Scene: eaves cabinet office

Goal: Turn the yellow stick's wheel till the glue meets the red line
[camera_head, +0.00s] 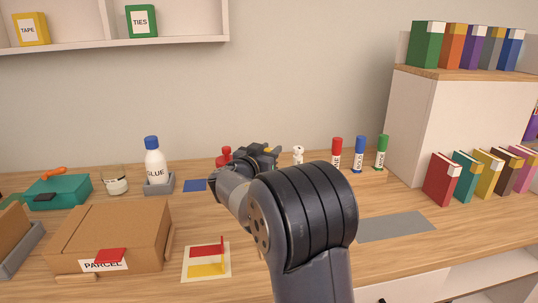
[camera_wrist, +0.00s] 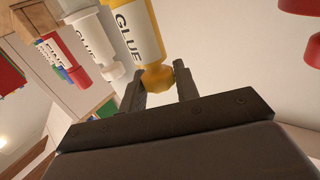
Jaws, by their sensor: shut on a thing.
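The yellow glue stick (camera_wrist: 140,28) with a white GLUE label fills the top middle of the wrist view, its far end cut off. Its yellow wheel (camera_wrist: 157,79) sits between the two fingers of my gripper (camera_wrist: 160,74), which is shut on it. In the head view my gripper (camera_head: 264,154) is mostly behind my arm, and only a small yellow bit of the stick (camera_head: 276,150) shows. I cannot see the glue in the yellow stick or a red line on it.
A white glue stick (camera_wrist: 90,38) stands close beside the yellow one. Red (camera_head: 337,152), blue (camera_head: 359,153) and green (camera_head: 382,152) sticks stand to the right. A red object (camera_head: 225,156) is just left of my gripper. A glue bottle (camera_head: 154,164) stands further left.

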